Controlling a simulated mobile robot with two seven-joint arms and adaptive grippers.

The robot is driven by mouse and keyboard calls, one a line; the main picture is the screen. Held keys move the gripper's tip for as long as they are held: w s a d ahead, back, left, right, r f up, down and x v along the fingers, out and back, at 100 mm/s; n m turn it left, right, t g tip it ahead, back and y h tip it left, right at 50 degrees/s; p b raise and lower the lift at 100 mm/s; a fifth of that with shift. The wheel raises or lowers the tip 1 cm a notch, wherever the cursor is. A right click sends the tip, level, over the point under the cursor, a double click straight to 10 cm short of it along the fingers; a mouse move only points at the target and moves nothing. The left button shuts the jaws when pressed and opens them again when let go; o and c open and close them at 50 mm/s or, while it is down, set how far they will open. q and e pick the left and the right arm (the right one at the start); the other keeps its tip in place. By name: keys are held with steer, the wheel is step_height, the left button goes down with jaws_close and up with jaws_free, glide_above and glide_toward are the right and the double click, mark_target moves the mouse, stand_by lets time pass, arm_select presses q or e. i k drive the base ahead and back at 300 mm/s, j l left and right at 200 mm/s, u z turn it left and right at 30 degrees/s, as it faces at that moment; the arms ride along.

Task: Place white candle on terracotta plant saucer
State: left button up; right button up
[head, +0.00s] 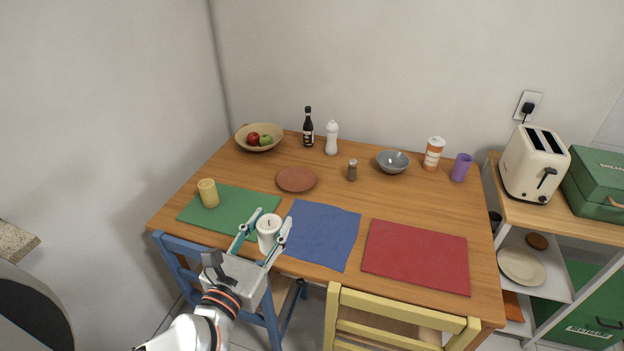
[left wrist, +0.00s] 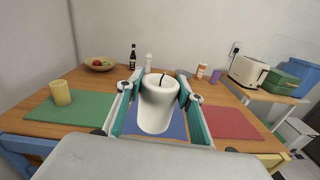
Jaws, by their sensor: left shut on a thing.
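The white candle (head: 268,233) is upright between the fingers of my left gripper (head: 262,228), which is shut on it. In the head view it shows over the front edge of the table, between the green and blue mats. In the left wrist view the candle (left wrist: 158,102) fills the middle, its dark wick on top, with the gripper fingers (left wrist: 158,98) on both sides. The terracotta plant saucer (head: 296,179) lies flat and empty on the table, beyond the gripper. In the left wrist view the candle and gripper appear to hide the saucer. My right gripper is not in view.
A yellow cup (head: 208,193) stands on the green mat (head: 236,203). The blue mat (head: 322,234) and red mat (head: 416,257) are bare. A fruit bowl (head: 259,138), dark bottle (head: 308,127), white shaker (head: 332,138), pepper mill (head: 352,170) and grey bowl (head: 392,162) stand around the saucer.

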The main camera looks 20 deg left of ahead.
mark_target(298, 181)
steer(key=z, duration=0.35)
steer(key=j+z, duration=0.15)
steer(key=z, duration=0.5)
steer(key=k+j, duration=0.15)
steer(key=j, duration=0.15)
steer(key=k+j, duration=0.1)
steer(key=j, duration=0.15)
steer(key=k+j, duration=0.15)
steer(key=j, duration=0.15)
steer(key=i+j, duration=0.1)
steer(key=j, duration=0.6)
